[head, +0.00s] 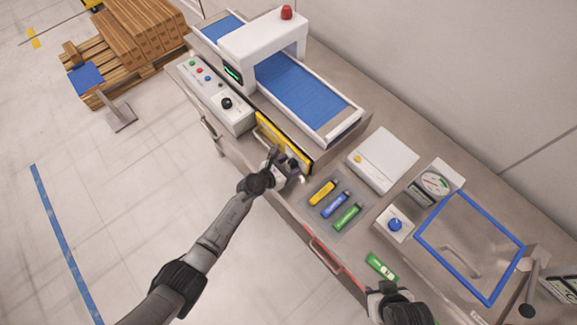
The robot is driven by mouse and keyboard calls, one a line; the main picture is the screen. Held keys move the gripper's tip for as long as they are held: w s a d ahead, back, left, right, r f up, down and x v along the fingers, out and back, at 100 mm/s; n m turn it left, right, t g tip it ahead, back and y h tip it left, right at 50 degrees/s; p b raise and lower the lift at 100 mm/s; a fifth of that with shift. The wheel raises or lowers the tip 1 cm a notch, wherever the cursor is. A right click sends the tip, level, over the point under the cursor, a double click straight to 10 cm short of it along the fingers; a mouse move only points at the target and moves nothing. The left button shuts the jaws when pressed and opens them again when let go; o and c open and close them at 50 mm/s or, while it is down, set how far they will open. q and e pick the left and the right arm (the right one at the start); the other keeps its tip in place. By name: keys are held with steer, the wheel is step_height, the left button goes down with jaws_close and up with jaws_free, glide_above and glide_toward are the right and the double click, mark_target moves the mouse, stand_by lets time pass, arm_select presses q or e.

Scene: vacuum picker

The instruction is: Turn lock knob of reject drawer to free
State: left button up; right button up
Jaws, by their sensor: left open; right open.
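A drawer front with a red edge (343,271) and a metal handle (325,256) is in the counter's front side in the head view. I cannot tell for sure that it is the reject drawer. I cannot make out its lock knob; it may be hidden. My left gripper (290,167) is open at the counter's front edge, close to the lower right end of a yellow-edged dark panel (280,140). I cannot tell whether it touches anything. My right gripper (386,290) is open at the bottom, just below a green labelled piece (381,266) on the counter.
A conveyor (305,92) with a white arch stands behind the panel. A control box (215,93) with a black knob is left of it. Yellow, blue and green sticks (336,205) lie on a grey mat. A blue knob (395,224) tops a white box. Floor at left is open.

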arm_select(q)
steer(key=shift+c, duration=0.4)
steer(key=c, duration=0.9)
steer(key=shift+o, duration=0.2)
steer(key=shift+m+t+y+p, duration=0.5)
steer(key=shift+m+y+p, duration=0.1)
steer(key=shift+m, duration=0.6)
steer(key=shift+d+f+m+t+y, duration=0.1)
steer(key=shift+m+t+y, duration=0.25)
steer(key=shift+m, duration=0.35)
steer(key=o, duration=0.9)
steer(key=shift+o, duration=0.2)
